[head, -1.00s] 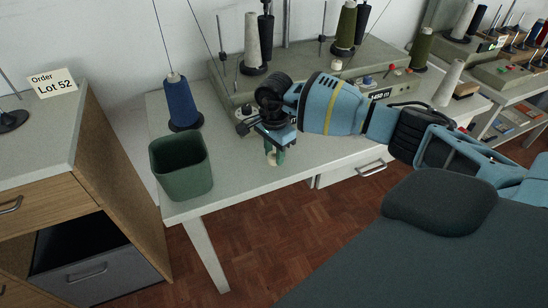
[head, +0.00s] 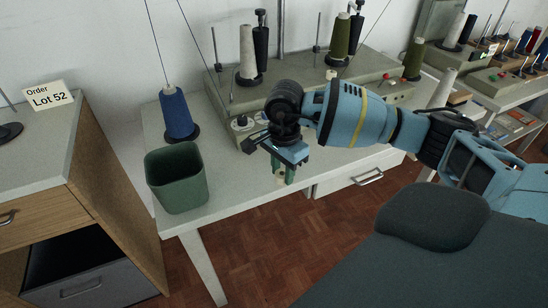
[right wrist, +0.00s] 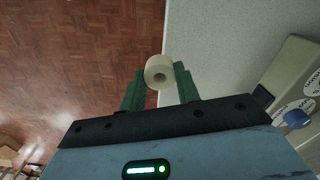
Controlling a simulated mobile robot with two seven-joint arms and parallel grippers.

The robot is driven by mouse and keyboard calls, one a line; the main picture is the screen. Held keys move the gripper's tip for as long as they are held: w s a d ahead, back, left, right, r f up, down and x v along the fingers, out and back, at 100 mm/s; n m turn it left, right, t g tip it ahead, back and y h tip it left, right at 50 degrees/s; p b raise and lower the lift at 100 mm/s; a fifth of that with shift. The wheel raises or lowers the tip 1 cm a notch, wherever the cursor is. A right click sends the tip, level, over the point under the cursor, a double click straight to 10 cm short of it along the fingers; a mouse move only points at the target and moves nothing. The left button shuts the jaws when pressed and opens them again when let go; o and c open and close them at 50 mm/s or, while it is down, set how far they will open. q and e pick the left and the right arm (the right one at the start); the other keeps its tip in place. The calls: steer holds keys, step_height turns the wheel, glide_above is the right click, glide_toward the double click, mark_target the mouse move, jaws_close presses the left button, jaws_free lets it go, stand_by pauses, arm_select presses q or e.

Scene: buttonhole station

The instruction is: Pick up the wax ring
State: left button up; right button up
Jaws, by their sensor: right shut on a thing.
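The wax ring (right wrist: 159,72) is a small, pale cream ring with a hole through its middle. It sits between the green fingertips of my right gripper (right wrist: 157,84) in the right wrist view, and the gripper is shut on it. In the head view my right gripper (head: 283,174) points down at the front edge of the table, and the ring shows only as a small pale spot, mostly hidden by the fingers. The ring overlaps the table's edge in the wrist view; its height over the table is hard to tell. My left gripper is not in view.
A dark green bin (head: 177,178) stands on the white table (head: 240,190), left of my right gripper. A blue thread cone (head: 177,115) stands behind it. A grey-green machine (head: 300,80) with several spools fills the table's back. Left is a wooden cabinet (head: 105,190) with an "Order Lot 52" card.

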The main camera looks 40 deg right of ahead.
steer(key=s+a, duration=0.2)
steer(key=s, duration=0.6)
steer(key=shift+s+r, duration=0.2)
steer(key=shift+r, duration=0.2)
steer(key=shift+a+r, duration=0.1)
